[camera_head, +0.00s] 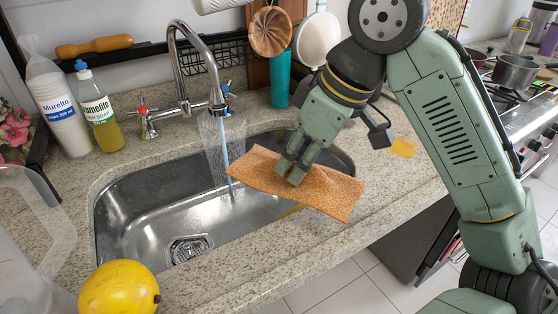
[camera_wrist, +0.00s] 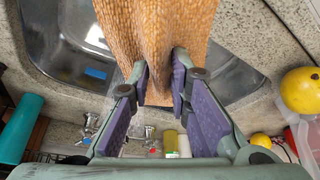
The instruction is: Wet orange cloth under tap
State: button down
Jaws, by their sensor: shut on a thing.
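The orange cloth (camera_head: 325,190) is a flat, textured sheet held over the right part of the sink. My gripper (camera_head: 292,172) is shut on the middle of the cloth, which is pinched up into a fold. In the wrist view the cloth (camera_wrist: 155,40) hangs between the fingers of my gripper (camera_wrist: 160,85). The tap (camera_head: 190,70) is running, and water (camera_head: 225,150) falls into the sink (camera_head: 150,220). The cloth's left corner is close to the stream; I cannot tell whether it touches.
A yellow fruit (camera_head: 120,289) lies at the front left. A teal cylinder (camera_head: 280,78) stands behind the sink. A stove (camera_head: 520,105) is at the right.

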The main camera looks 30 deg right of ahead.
jog(key=shift+w+d+f+b, duration=0.15)
jog(key=shift+w+b, duration=0.25)
jog(key=shift+w, duration=0.45)
jog(key=w+p, duration=0.1)
jog(key=w, duration=1.4)
jog(key=shift+w+a+f+p, duration=0.2)
jog(key=shift+a+f+p, duration=0.1)
jog(key=shift+f+p, duration=0.1)
jog(key=shift+d+p, duration=0.35)
jog(key=shift+p, duration=0.05)
jog(key=shift+a, duration=0.4)
jog(key=shift+d+p, duration=0.4)
jog(key=shift+p, duration=0.1)
jog(key=shift+s, duration=0.1)
jog(key=s, duration=0.6)
jog(key=shift+s+d, duration=0.15)
